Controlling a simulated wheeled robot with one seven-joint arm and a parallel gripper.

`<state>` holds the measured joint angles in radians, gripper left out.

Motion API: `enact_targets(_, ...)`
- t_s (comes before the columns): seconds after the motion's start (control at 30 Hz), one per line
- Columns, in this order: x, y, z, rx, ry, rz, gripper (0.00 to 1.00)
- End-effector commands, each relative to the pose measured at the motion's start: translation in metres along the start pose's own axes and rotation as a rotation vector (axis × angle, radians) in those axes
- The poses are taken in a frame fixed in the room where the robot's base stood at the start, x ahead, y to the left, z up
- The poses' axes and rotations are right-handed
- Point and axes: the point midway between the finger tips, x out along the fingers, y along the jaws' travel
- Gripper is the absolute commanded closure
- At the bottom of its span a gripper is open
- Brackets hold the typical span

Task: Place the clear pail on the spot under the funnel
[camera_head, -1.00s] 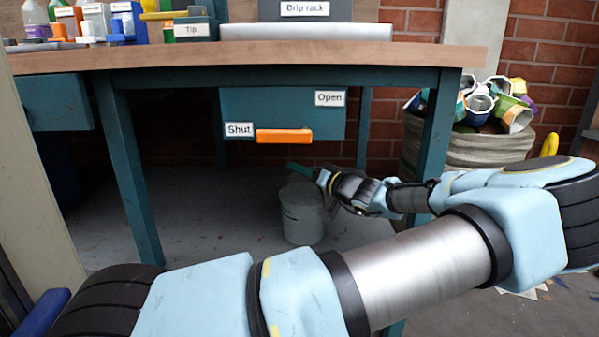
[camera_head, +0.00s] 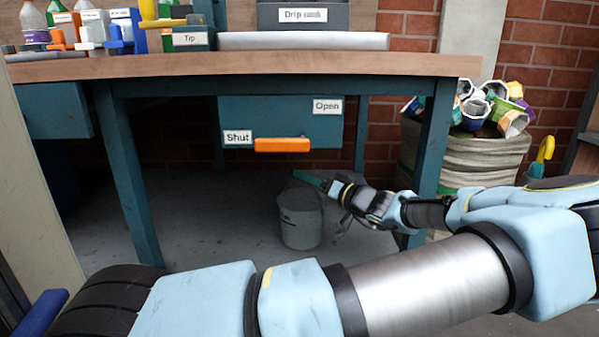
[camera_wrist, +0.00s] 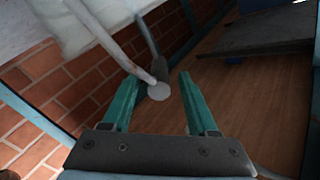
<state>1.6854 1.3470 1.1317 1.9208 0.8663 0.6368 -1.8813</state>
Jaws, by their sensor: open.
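A greyish, see-through pail (camera_head: 300,222) stands upright on the floor under the bench in the head view; I take it for the clear pail. My gripper (camera_head: 300,176) has its green fingers at the pail's rim height, overlapping its top in the picture; I cannot tell whether they touch. In the wrist view the gripper (camera_wrist: 158,100) is open, with a pale bar (camera_wrist: 105,40) ending in a round disc between or beyond the fingers. I cannot tell whether that bar is part of the pail. No funnel or marked spot can be made out.
The bench (camera_head: 250,65) has legs either side of the pail. A teal box (camera_head: 280,120) under it carries "Open" and "Shut" labels and an orange handle (camera_head: 282,145). Floor left of the pail is clear.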

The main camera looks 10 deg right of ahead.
Motion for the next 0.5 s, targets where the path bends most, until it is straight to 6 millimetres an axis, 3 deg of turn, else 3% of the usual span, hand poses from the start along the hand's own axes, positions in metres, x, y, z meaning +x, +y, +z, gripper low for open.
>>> enact_targets(0.2,-0.047,-0.002,-0.004,0.000,0.002,0.002,0.41)
enact_targets(0.5,-0.077,-0.001,-0.001,0.001,0.000,-0.001,0.41)
